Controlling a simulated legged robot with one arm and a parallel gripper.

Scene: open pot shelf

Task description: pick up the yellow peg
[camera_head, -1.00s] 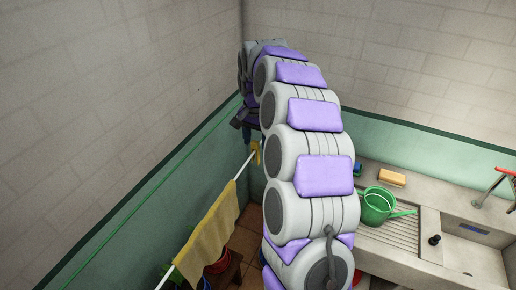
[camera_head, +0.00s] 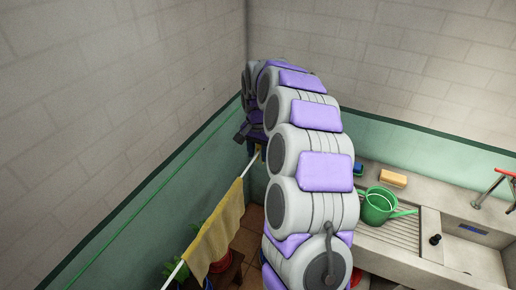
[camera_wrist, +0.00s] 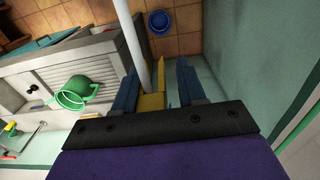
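The yellow peg (camera_wrist: 152,103) sits at the end of the white rod, between the two fingers of my gripper (camera_wrist: 158,88) in the wrist view. The fingers are apart. The left finger is close beside the peg, and I cannot tell if it touches. A gap shows between the peg and the right finger. In the head view my gripper (camera_head: 249,134) is at the far end of the rod, partly hidden by my arm. Only a small part of the peg (camera_head: 257,148) shows there.
A yellow cloth (camera_head: 217,232) hangs on the white rod (camera_head: 243,172). The rod runs close to the green and grey wall at left. A stone sink counter (camera_head: 410,250) with a green watering can (camera_head: 379,205) and a sponge (camera_head: 393,179) stands at right.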

